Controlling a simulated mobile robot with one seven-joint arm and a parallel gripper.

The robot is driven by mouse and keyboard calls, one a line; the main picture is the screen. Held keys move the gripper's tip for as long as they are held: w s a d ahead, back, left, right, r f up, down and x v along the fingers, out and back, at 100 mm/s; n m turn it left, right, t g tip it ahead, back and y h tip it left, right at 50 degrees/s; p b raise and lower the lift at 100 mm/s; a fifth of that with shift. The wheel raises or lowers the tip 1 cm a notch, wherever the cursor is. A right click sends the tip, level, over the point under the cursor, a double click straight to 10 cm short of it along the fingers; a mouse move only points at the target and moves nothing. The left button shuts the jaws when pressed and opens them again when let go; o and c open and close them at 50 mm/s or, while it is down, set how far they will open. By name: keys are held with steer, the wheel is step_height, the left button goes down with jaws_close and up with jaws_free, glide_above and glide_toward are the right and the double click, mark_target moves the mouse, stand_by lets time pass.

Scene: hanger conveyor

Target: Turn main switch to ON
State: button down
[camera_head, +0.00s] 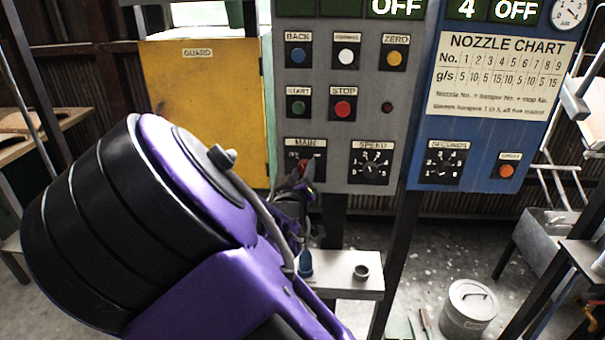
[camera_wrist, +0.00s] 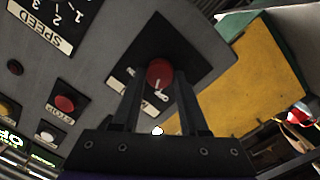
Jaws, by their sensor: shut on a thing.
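The main switch is a red knob on a black plate under the MAIN label, low on the grey control panel (camera_head: 330,135). The red knob (camera_head: 303,166) shows in the head view just above my gripper (camera_head: 299,186). In the wrist view the red knob (camera_wrist: 159,72) sits between the two fingertips of my gripper (camera_wrist: 160,86), which is shut on it. A white mark shows on the knob's lower side there. The fingers hide part of the switch plate and its label. The green display (camera_head: 397,8) above reads OFF.
The SPEED dial (camera_head: 372,168) is right of the switch, with the red STOP button (camera_head: 343,108) and green START button (camera_head: 298,107) above. The yellow guard box (camera_head: 205,90) is at left, the blue nozzle panel (camera_head: 480,130) at right. A small shelf (camera_head: 345,265) stands below.

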steer(key=shift+d+r+m+y+b, duration=0.15)
steer(key=shift+m+y+b, duration=0.25)
steer(key=shift+m+b, duration=1.95)
steer(key=shift+d+m+y+b, duration=0.1)
steer(key=shift+m+y+b, duration=0.45)
steer(key=shift+m, duration=3.5)
steer(key=shift+c, duration=2.2)
jaws_free()
